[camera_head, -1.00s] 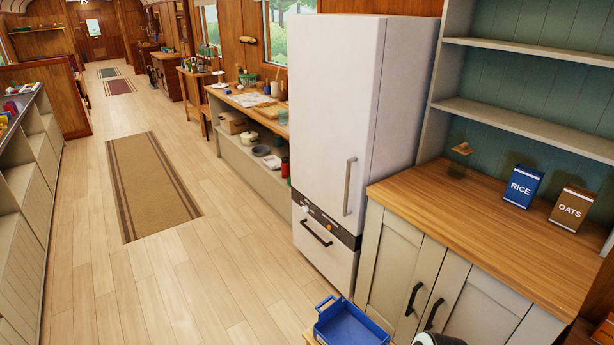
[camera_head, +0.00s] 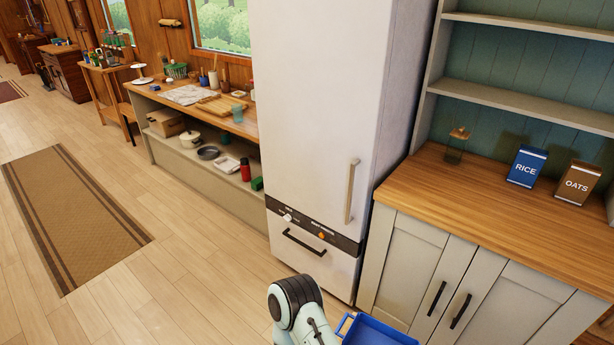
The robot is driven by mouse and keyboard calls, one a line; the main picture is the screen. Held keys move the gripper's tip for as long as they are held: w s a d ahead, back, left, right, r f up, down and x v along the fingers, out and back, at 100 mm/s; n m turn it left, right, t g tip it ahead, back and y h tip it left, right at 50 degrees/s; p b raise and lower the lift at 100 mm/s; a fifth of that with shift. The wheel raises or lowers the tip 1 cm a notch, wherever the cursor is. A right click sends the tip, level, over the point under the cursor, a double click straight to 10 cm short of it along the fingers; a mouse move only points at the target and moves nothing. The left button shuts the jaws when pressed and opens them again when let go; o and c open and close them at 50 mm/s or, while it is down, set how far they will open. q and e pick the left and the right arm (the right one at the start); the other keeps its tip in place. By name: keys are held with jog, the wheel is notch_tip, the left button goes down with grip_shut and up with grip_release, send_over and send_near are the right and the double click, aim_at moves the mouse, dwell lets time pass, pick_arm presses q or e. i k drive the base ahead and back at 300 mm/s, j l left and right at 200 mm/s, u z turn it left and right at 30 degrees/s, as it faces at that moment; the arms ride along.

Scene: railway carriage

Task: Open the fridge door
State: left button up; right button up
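The white fridge (camera_head: 310,110) stands upright in the middle of the head view. Its tall upper door is shut, with a vertical metal handle (camera_head: 351,191) near the door's right edge. Below it are a dark control strip (camera_head: 312,227) with knobs and a lower drawer with a black horizontal handle (camera_head: 303,242). Part of one of my arms, pale with a black joint, shows at the bottom centre in front of the fridge. Neither gripper is in view.
A blue tray (camera_head: 376,332) is at the bottom, right of my arm. Right of the fridge is a wood-topped cabinet (camera_head: 470,190) with a rice box (camera_head: 526,167) and an oats box (camera_head: 575,183). A low counter (camera_head: 205,185) stands left. The floor (camera_head: 165,270) front-left is clear.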

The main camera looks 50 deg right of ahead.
aim_at(320, 68)
jog(key=i+z, duration=0.85)
jog(key=i+j+z, duration=0.15)
jog(key=z, duration=0.25)
jog(key=i+j, duration=0.05)
jog(key=i, duration=0.05)
